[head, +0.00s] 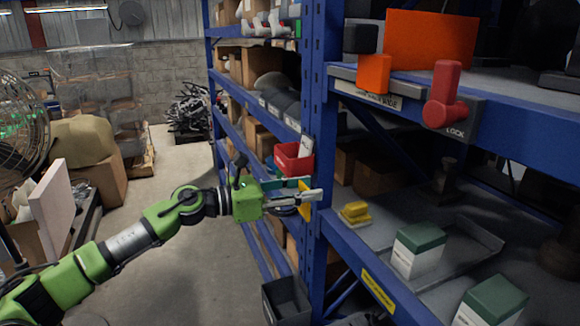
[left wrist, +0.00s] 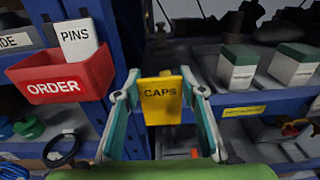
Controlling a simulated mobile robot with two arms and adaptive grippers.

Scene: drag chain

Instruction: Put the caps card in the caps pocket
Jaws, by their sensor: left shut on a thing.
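The yellow caps card (left wrist: 161,103), with CAPS printed in dark letters, stands upright between the fingertips of my left gripper (left wrist: 161,80). In the head view the card (head: 304,205) shows as a thin yellow strip, seen nearly edge-on. My left gripper (head: 304,196) is shut on it, in front of the blue shelf post. I cannot make out a pocket marked for caps in either view. My right gripper is not in view.
A red bin (left wrist: 63,78) marked ORDER, holding a white PINS card (left wrist: 76,40), hangs left of the gripper. Blue shelf posts (head: 318,130) stand close by. Green-and-white boxes (head: 418,250) and a yellow piece (head: 354,212) sit on the shelf. The aisle floor (head: 190,250) is clear.

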